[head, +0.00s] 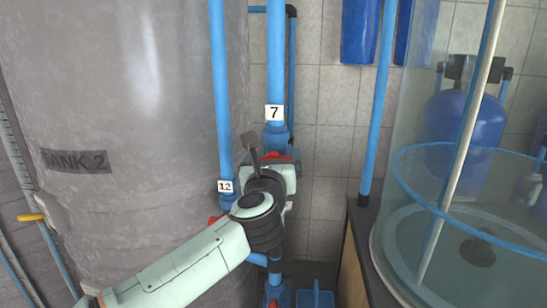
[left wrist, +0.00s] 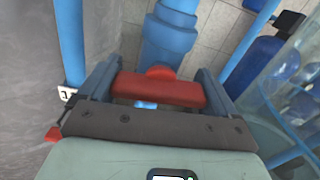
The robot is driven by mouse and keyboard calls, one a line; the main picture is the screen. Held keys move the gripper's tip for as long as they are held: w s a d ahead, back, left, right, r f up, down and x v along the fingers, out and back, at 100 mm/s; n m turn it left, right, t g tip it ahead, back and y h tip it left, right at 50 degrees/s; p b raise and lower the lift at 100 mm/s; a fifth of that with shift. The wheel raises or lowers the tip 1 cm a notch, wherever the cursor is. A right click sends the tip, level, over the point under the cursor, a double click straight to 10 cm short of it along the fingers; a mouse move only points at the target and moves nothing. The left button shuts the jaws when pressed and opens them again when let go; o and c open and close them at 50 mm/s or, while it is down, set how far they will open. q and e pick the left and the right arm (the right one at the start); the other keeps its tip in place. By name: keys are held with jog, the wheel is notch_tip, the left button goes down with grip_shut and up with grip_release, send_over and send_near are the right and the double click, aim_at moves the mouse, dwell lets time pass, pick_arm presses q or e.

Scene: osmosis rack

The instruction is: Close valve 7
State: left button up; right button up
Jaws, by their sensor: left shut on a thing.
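The label 7 (head: 275,112) is on a vertical blue pipe (head: 276,60) in the middle of the head view. Just below it is valve 7, whose red handle (left wrist: 160,90) is mostly hidden by my gripper in the head view. In the left wrist view the handle is a red bar lying crosswise to the blue pipe, with a round red hub behind it. My left gripper (left wrist: 158,74) is shut on this handle, one finger at each end of the bar. The left gripper also shows in the head view (head: 276,160). My right gripper is not in view.
A large grey tank labelled TANK 2 (head: 75,161) fills the left. A thinner blue pipe with label 12 (head: 225,186) stands close left of my gripper, with a red handle (head: 214,220) near it. A clear cylindrical tank (head: 405,210) stands at the right.

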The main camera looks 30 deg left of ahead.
pick_arm(q)
jog(key=shift+m, duration=0.7)
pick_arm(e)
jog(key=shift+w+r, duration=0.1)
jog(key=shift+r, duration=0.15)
pick_arm(q)
jog(key=o, duration=0.7)
jog(key=shift+o, duration=0.2)
jog(key=b+v, duration=0.2)
jog(key=v, duration=1.1)
jog(key=shift+s+b, duration=0.25)
jog(key=shift+b, duration=0.15)
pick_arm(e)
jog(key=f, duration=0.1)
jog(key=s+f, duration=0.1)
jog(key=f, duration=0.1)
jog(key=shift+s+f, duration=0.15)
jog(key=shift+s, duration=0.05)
